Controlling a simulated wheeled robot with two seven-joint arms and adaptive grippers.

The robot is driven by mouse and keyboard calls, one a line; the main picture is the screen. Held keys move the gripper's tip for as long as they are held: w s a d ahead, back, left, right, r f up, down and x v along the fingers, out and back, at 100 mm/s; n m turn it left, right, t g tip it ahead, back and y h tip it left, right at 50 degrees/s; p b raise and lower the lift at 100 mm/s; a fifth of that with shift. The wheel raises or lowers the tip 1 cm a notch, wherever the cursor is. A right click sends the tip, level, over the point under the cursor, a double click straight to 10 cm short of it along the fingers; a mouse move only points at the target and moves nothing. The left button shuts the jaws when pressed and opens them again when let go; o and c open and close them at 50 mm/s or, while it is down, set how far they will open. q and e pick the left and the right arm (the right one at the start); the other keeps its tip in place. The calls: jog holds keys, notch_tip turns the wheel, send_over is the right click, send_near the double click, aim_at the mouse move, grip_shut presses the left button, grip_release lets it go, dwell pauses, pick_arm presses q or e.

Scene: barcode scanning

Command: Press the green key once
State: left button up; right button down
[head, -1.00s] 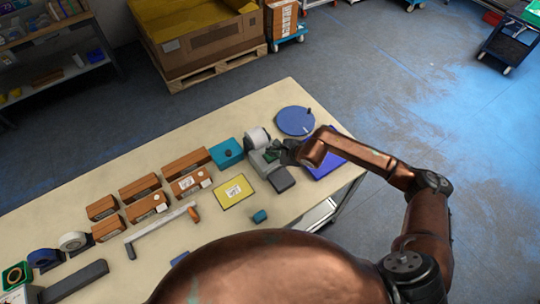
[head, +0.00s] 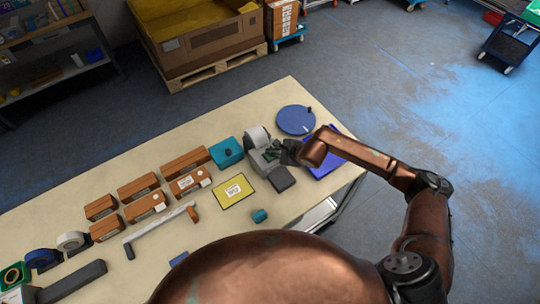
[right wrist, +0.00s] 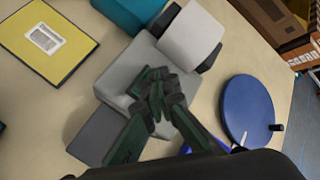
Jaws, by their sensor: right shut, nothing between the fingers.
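My right gripper (head: 272,152) is over the grey device (head: 257,161) at the right part of the table. In the right wrist view its dark green fingers (right wrist: 153,85) are closed together, empty, with the tips over the top of the grey device (right wrist: 117,82). I cannot tell whether the tips touch it. A white roll (right wrist: 190,38) sits at the device's back end. No green key can be made out; the fingers cover part of the device's top. My left gripper is not in view.
A dark grey block (head: 281,179) lies beside the device. Near it are a yellow card with a label (head: 233,190), a teal box (head: 225,152), a blue disc (head: 296,120) and a blue mat (head: 325,166). Several brown boxes (head: 186,164) stand to the left.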

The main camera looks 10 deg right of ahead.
jog(key=shift+f+b, duration=0.7)
jog(key=shift+f, duration=0.05)
dwell(0.9)
dwell(0.4)
jog(key=shift+r+p, duration=0.45)
jog(key=shift+r, duration=0.65)
jog(key=shift+r, duration=0.15)
jog(key=shift+r+p, duration=0.95)
jog(key=shift+r, duration=1.45)
